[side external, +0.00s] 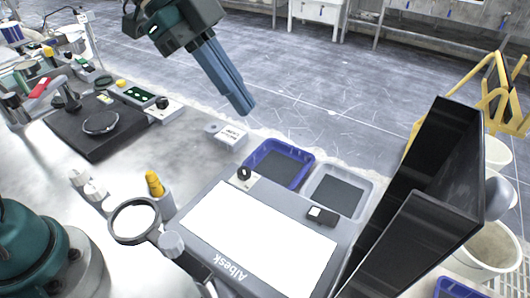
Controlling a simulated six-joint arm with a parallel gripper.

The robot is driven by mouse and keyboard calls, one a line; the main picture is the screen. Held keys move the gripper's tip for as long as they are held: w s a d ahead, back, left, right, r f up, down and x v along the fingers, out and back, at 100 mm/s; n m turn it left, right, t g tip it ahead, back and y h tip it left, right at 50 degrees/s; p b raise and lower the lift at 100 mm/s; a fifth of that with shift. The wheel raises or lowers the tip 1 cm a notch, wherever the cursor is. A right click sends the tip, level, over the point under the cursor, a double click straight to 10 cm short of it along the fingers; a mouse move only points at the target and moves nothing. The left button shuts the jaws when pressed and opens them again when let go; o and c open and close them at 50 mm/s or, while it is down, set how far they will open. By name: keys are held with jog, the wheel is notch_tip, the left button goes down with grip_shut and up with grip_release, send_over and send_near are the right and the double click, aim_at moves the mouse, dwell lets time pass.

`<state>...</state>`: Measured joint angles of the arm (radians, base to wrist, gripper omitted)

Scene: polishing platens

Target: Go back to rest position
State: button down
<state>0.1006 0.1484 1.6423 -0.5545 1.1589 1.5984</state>
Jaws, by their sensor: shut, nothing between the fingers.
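My gripper (246,108) comes in from the top of the side external view. It has long blue-grey fingers that point down and to the right. The fingers are together and hold nothing. It hangs in the air above the far edge of the bench, up and left of the blue tray, touching nothing that I can see.
Below it are a small white labelled box (231,138), a blue tray (305,157) and a grey tray (367,188). A white-topped panel (260,235) lies in front. A magnifier (134,221), a black platen unit (97,150) and a tall black screen (440,180) stand around.

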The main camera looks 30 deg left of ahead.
jog(key=s+a+f+n+t+y, duration=0.1)
jog(key=s+a+f+n+y, duration=0.2)
jog(key=s+a+n, duration=0.3)
jog(key=s+a+f+n+t+y, duration=0.2)
jog(key=s+a+n, duration=0.4)
jog(key=n, duration=0.5)
jog(key=shift+s+a+f+t+y, duration=0.3)
jog(key=shift+s+a+f+y, duration=0.05)
jog(key=shift+s+f+y, duration=0.15)
